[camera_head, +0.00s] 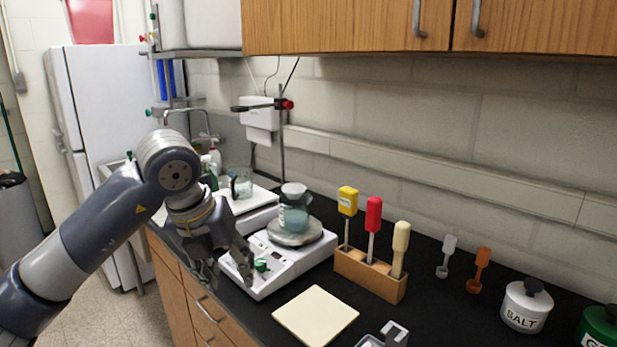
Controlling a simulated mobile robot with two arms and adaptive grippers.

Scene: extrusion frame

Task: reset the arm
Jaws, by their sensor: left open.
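My left arm comes in from the left, and its left gripper (226,277) points down at the front edge of the black counter. The gripper is open, with no object seen between its fingers. It is in front of a white balance (290,262) and hides part of it. A glass jar with a pale lid (293,209) sits on the balance's round pan. A small green item (261,265) shows beside the fingers, at the balance's front. A grey metal part (390,336) shows at the bottom edge; I cannot tell what it is.
A wooden rack (370,275) holds yellow, red and cream-handled tools. A pale square board (315,315) lies in front. Two small scoops, white (447,256) and orange (480,270), are at the right, near a salt jar (526,306) and a green jar (598,328). Cabinets (350,25) hang above.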

